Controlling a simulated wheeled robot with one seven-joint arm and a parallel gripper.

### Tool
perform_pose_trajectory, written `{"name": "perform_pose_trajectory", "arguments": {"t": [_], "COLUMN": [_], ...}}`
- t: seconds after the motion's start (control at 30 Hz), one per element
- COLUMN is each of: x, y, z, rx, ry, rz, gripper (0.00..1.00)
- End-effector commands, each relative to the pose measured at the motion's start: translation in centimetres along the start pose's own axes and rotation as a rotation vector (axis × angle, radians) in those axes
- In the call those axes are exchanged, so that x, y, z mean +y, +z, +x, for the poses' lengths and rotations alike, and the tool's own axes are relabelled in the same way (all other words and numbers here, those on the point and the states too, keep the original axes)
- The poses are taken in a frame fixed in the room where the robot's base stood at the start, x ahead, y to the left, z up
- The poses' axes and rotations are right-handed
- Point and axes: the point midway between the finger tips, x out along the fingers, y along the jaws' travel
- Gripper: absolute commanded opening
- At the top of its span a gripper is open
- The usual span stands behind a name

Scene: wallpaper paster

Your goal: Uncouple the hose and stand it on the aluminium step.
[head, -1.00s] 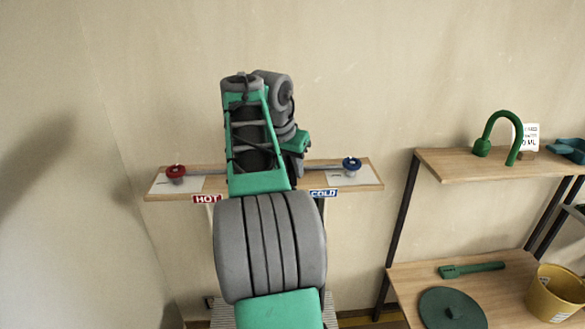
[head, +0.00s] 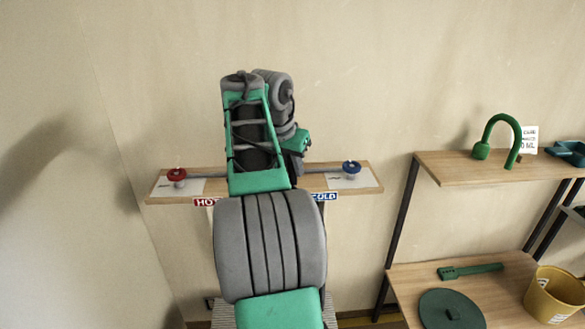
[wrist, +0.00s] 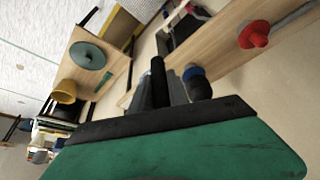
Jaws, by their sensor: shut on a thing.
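In the head view my own arm hides the gripper and the hose, in front of the wall board (head: 160,193). A ribbed grey surface (head: 222,313), probably the aluminium step, shows low behind my arm; most of it is hidden.
The board carries a red knob (head: 177,175) at left and a blue knob at right, with a pipe between. At right, a shelf unit holds a green arched piece (head: 517,130) above, and a green disc (head: 450,309), a green flat tool (head: 470,271) and a yellow bucket (head: 553,296) below.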

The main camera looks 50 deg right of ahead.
Motion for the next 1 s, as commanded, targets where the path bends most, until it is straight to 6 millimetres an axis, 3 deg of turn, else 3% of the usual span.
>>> {"name": "perform_pose_trajectory", "arguments": {"t": [0.6, 1.0], "x": [0.0, 0.0], "y": [-1.2, -1.4], "z": [-2.8, -3.3], "rx": [0.000, 0.002], "ry": [0.001, -0.001], "rz": [0.001, 0.001], "gripper": [0.00, 0.00]}}
